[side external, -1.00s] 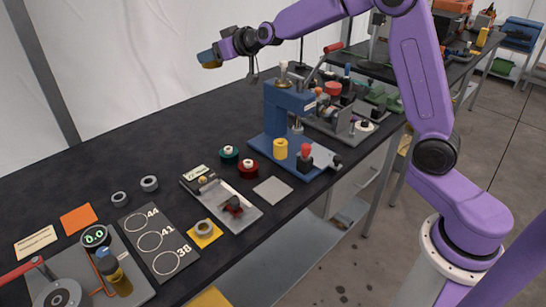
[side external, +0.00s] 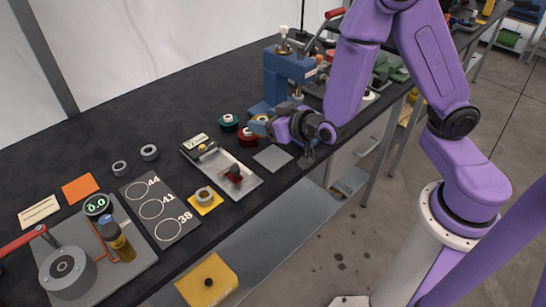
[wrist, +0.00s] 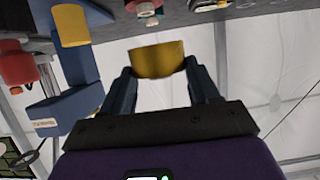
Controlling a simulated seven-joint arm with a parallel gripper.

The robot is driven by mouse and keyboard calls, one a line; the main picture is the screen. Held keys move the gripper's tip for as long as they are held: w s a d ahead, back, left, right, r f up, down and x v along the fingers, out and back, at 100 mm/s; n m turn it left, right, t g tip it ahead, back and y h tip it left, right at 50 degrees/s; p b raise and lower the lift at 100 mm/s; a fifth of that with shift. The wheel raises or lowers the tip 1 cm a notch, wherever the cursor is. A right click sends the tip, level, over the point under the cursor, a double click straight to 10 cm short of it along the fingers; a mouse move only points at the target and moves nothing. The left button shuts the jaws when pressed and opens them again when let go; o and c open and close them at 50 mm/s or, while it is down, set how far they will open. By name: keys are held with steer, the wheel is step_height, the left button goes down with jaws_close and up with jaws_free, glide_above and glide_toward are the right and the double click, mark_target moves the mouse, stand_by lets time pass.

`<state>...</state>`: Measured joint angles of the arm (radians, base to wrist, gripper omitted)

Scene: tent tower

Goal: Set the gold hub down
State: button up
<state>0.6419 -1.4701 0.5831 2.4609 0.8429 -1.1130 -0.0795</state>
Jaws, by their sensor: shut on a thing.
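The gold hub (wrist: 158,60) is a short, smooth gold ring or cylinder. My gripper (wrist: 160,75) is shut on it, with one dark blue finger on each side. In the side view my gripper (side external: 260,126) is low over the bench's right part, in front of the blue press, and turned sideways, with a bit of gold at its fingertips. I cannot tell how high the hub is above the bench. A bare grey square plate (side external: 272,159) lies just in front of my gripper, near the bench edge.
A red-topped spool (side external: 247,139) and a green-topped spool (side external: 229,122) stand close to my fingers. The blue press (side external: 290,66) is right behind. A metal fixture tray (side external: 232,174) lies to the left. A grey ring sits on a yellow square (side external: 210,208). The rear left bench is clear.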

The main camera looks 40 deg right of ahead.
mark_target(277, 160)
steer(key=shift+s+d+f, duration=0.2)
steer(key=shift+s+f, duration=0.2)
steer(key=shift+f, duration=1.05)
steer(key=shift+s+d+f, duration=0.15)
steer(key=shift+s+f, duration=0.2)
steer(key=shift+f, duration=1.05)
steer(key=shift+s+d+f, duration=0.2)
steer(key=shift+s+f, duration=0.2)
steer(key=shift+f, duration=1.05)
steer(key=o, duration=1.1)
steer(key=shift+f, duration=0.1)
steer(key=shift+o, duration=0.2)
